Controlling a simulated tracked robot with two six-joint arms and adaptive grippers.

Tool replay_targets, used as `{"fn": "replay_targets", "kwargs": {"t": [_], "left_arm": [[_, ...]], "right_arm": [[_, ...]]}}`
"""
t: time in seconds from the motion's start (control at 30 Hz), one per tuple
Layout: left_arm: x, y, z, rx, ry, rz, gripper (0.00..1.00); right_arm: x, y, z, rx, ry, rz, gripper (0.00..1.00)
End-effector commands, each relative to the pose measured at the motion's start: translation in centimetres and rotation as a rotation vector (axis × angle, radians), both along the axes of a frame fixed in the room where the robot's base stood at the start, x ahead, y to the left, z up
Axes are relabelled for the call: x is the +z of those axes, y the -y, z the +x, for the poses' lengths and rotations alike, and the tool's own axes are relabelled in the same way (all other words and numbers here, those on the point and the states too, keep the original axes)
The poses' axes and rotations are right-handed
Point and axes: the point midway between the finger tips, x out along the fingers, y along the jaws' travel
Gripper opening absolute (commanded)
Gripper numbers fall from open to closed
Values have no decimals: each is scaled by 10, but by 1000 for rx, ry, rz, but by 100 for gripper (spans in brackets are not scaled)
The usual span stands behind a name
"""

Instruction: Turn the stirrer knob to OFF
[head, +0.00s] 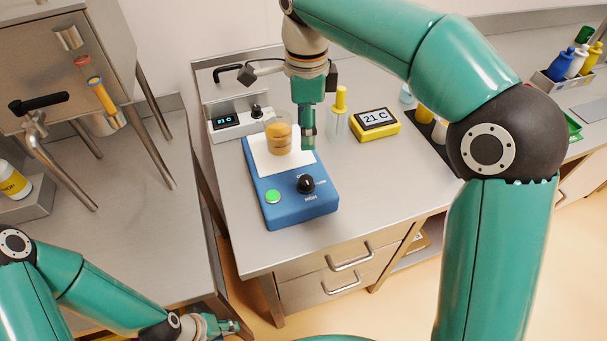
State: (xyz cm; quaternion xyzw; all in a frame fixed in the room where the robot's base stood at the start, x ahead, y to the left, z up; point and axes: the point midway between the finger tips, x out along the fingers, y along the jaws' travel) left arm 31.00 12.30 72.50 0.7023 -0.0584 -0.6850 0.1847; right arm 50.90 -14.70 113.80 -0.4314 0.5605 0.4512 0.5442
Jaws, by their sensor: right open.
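The stirrer (288,205) is a blue box with a white top plate, standing on the steel bench. The knob's exact setting is too small to tell. A beaker with amber contents (278,138) stands on the plate. My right gripper (308,145) points down over the stirrer's right side, behind and apart from the knob, and is open and empty. My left gripper (232,326) is low at the bottom left, far from the stirrer; its fingers are unclear.
A green button (272,196) is left of the knob. A grey unit (240,122) stands behind.

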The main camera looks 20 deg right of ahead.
Motion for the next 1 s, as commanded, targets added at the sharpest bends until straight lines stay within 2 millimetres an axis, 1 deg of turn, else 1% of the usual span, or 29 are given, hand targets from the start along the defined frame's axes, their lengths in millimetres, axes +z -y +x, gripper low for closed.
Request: {"fn": "replay_targets", "kwargs": {"t": [0.03, 0.17, 0.4, 0.6, 0.7, 0.8, 1.0], "left_arm": [[-2, 0, 0, 0, 0, 0, 40], [-3, 0, 0, 0, 0, 0, 40], [-1, 0, 0, 0, 0, 0, 40], [2, 0, 0, 0, 0, 0, 40], [4, 0, 0, 0, 0, 0, 40], [4, 0, 0, 0, 0, 0, 40], [4, 0, 0, 0, 0, 0, 40]], "right_arm": [[-11, 0, -1, 1, -4, -1, 59], [-37, -1, -2, 4, -5, -1, 59], [-88, -2, -3, 4, -6, 0, 59], [-124, -3, -4, 6, -5, -1, 59], [-136, -3, -4, 5, -3, 0, 59], [-144, -3, -4, 5, -3, 0, 59], [-148, -3, -4, 6, -1, 0, 59]]}}
